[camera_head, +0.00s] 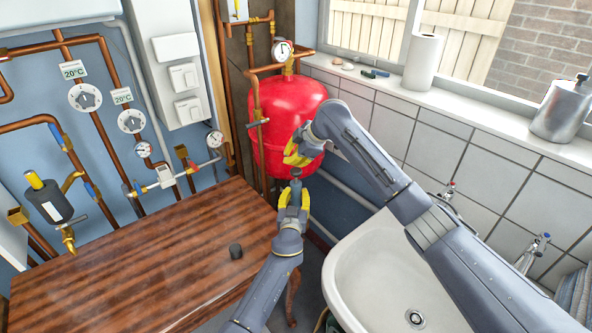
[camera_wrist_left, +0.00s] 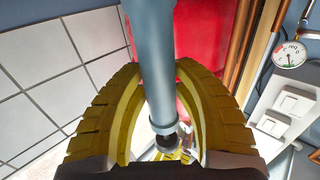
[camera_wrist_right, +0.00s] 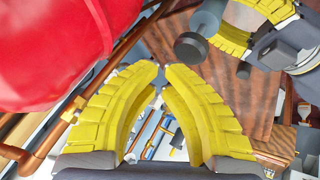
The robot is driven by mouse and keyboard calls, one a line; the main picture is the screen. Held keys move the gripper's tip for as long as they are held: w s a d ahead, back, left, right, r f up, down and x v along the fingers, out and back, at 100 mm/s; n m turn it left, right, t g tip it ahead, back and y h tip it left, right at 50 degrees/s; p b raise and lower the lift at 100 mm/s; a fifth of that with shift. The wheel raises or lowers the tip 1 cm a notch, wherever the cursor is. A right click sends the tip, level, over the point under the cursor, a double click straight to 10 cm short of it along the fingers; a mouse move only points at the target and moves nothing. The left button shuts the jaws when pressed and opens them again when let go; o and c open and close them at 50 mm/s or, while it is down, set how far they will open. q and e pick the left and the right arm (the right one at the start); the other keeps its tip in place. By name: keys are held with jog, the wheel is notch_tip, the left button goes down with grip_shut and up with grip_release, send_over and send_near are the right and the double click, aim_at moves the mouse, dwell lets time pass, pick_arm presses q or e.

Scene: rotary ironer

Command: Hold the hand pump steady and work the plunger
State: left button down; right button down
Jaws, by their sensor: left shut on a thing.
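The hand pump is a grey-blue cylinder with a collar and a dark round knob. In the left wrist view the pump (camera_wrist_left: 155,60) runs between my left gripper's yellow fingers (camera_wrist_left: 158,75), which are shut on it. In the head view my left gripper (camera_head: 294,195) is lower, by the table's right edge, with the pump's dark knob (camera_head: 296,172) above it. My right gripper (camera_head: 298,153) is just above the knob and apart from it. In the right wrist view its fingers (camera_wrist_right: 161,72) are partly open, with a narrow empty gap, and the knob (camera_wrist_right: 190,47) is beyond the tips.
A brown wooden table (camera_head: 130,260) bears a small dark cylinder (camera_head: 235,250). A red tank (camera_head: 283,110) with copper pipes stands close behind the grippers. A white sink (camera_head: 385,265) is at the lower right, under my right arm. The table's left part is clear.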

aim_at(292, 169)
jog(key=shift+r, duration=2.5)
jog(key=c, duration=2.1)
grip_release()
grip_shut()
jog(key=r, duration=0.3)
jog(key=shift+s+r, duration=0.25)
jog(key=shift+r, duration=0.15)
